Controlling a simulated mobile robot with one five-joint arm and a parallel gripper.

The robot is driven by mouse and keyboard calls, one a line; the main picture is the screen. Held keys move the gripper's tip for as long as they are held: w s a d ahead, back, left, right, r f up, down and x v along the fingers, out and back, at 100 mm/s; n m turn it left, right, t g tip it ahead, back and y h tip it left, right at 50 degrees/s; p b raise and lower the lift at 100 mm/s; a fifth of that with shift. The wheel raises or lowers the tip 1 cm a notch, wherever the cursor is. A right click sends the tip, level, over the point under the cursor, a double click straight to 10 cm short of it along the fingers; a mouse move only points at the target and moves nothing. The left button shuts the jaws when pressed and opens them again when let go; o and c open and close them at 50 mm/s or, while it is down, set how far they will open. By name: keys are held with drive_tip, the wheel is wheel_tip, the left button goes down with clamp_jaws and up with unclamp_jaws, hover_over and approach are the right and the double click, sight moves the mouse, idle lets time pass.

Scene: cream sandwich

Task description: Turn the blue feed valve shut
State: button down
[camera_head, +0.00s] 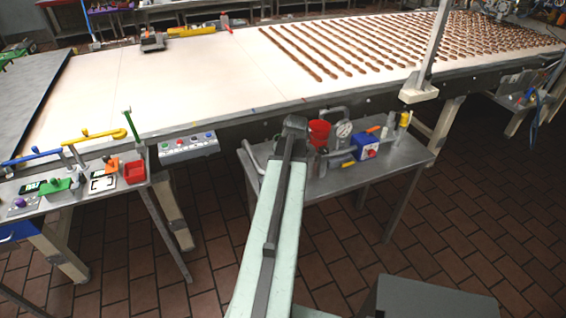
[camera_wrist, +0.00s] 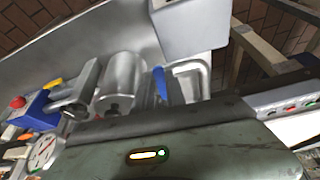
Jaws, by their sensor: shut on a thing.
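A narrow blue piece, which looks like the blue feed valve's handle (camera_wrist: 159,84), shows in the wrist view between a round metal cylinder (camera_wrist: 120,84) and a pale bent pipe (camera_wrist: 204,82). My arm reaches over the steel side table in the head view, and my gripper (camera_head: 294,123) is at its dark far end. It is shut on the blue handle, though its fingertips are hard to make out. In the head view the handle is hidden behind my arm. The handle's exact angle cannot be told.
A left bench carries blue (camera_head: 32,157), yellow and green levers. Tiled floor is open at right.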

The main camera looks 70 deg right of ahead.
drive_tip(key=shift+s+d+n, duration=0.2)
drive_tip(key=shift+d+n, duration=0.05)
drive_tip(key=shift+n, duration=0.35)
drive_tip(key=shift+s, duration=0.1)
drive_tip(key=c, duration=1.4)
unclamp_jaws()
drive_tip(key=shift+o, duration=0.2)
drive_tip(key=shift+r, duration=0.1)
drive_tip(key=p+v, duration=0.7)
drive_tip(key=shift+s+r, duration=0.2)
drive_tip(key=shift+r, duration=0.1)
